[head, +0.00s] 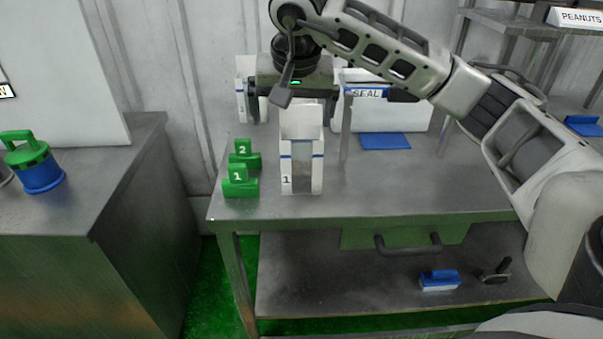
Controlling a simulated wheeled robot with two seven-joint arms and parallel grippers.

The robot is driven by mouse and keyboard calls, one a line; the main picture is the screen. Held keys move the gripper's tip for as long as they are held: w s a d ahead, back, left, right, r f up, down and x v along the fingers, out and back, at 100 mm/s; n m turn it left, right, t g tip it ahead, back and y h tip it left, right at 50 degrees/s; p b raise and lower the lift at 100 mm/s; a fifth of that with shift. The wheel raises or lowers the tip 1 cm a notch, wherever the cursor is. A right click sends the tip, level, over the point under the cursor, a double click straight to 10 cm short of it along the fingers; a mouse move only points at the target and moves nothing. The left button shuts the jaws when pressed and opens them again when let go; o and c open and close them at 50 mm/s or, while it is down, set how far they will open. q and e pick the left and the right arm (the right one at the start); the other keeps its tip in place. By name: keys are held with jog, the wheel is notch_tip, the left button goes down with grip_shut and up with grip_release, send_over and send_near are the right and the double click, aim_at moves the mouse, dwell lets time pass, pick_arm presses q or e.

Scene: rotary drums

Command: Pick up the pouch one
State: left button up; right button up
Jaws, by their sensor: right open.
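A tall white pouch (301,122) stands upright on the steel table, in a white holder (288,179) with a blue stripe and the number 1. Its upper part rises above the stripe; a grey strip shows at the front. My right gripper (291,103) hangs above and around the pouch top, with its fingers wide apart on the left and right sides. It is open, and I cannot tell whether a finger touches the pouch. My left gripper is not in view.
Green blocks numbered 1 (238,184) and 2 (244,156) stand left of the holder. Behind are another white holder (241,95), a white SEAL box (410,118) and a blue pad (385,141). The table's front right is clear.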

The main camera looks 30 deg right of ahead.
aim_at(301, 153)
jog(key=shift+h, duration=0.5)
jog(key=x, duration=0.3)
jog(key=d+x, duration=0.1)
jog(key=x, duration=0.1)
jog(key=d+p+x, duration=0.1)
jog(key=x, duration=0.2)
jog(key=shift+w+d, duration=0.1)
jog(key=shift+w, duration=0.2)
jog(key=shift+p+x, duration=0.75)
jog(key=shift+x, duration=2.45)
jog(key=shift+s+d, duration=0.1)
jog(key=c, duration=1.4)
